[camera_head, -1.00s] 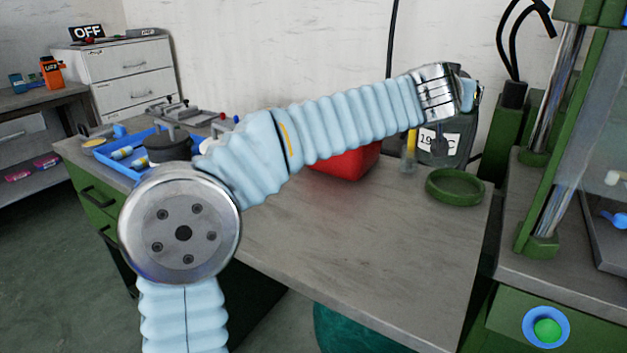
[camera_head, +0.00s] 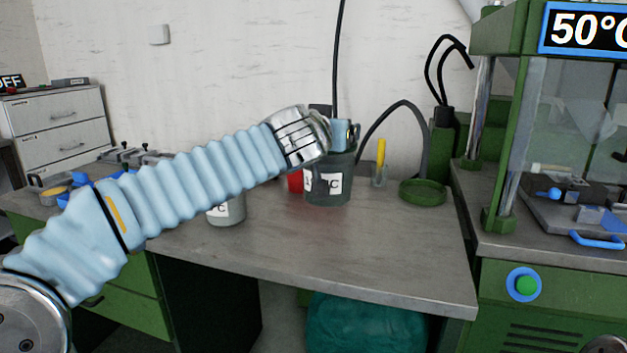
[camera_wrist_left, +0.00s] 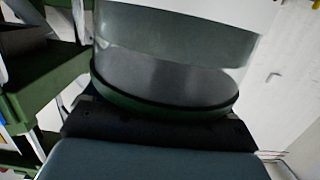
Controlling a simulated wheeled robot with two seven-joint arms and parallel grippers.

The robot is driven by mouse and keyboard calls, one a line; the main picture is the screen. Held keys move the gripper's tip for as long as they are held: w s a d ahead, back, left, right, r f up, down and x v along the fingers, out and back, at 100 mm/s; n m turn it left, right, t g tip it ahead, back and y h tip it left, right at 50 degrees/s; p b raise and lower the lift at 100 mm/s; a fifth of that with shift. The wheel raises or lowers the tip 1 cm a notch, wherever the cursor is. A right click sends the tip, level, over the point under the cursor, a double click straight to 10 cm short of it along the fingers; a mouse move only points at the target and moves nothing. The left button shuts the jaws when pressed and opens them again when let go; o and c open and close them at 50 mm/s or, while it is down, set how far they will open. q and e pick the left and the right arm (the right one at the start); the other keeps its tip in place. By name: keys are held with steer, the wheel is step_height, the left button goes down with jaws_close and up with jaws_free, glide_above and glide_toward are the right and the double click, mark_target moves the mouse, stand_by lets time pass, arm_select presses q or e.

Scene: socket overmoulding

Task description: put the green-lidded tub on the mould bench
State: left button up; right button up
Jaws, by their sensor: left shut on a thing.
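My left gripper (camera_head: 343,136) is shut on the green-lidded tub, gripping near its lid. In the head view the tub (camera_head: 328,186) looks dark grey with a white label, upright, over the back of the grey-topped bench (camera_head: 300,250). I cannot tell whether its base touches the bench. In the left wrist view the tub (camera_wrist_left: 180,75) fills the middle, translucent with grey inside, its green rim (camera_wrist_left: 170,108) against the gripper (camera_wrist_left: 155,140). My arm hides part of the top. The right gripper is out of view.
Another pale labelled tub (camera_head: 226,210) stands behind my forearm. A red container (camera_head: 295,181) is partly hidden. A jar with a yellow stick (camera_head: 380,160) and a green dish (camera_head: 423,192) stand to the right. A green press (camera_head: 490,150) stands beyond. The bench front is clear.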

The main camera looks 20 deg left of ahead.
mark_target(303, 176)
arm_select(q)
steer(key=w+a+f+b, duration=0.3)
steer(key=f+b, duration=0.3)
steer(key=f, duration=0.3)
steer(key=shift+w+a+f, duration=0.2)
steer(key=shift+w+a, duration=0.15)
steer(key=shift+w, duration=0.55)
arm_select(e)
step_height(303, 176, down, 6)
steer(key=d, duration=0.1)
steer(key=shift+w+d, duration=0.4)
arm_select(q)
steer(key=shift+f, duration=0.15)
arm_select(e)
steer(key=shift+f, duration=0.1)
arm_select(q)
steer(key=o, duration=1.8)
steer(key=s, duration=0.3)
steer(key=s+r+p, duration=0.1)
steer(key=s, duration=0.3)
steer(key=s+r, duration=0.1)
steer(key=s, duration=0.3)
steer(key=shift+s+a+p, duration=0.1)
steer(key=shift+a+p, duration=0.1)
steer(key=shift+p, duration=0.15)
steer(key=shift+s, duration=0.35)
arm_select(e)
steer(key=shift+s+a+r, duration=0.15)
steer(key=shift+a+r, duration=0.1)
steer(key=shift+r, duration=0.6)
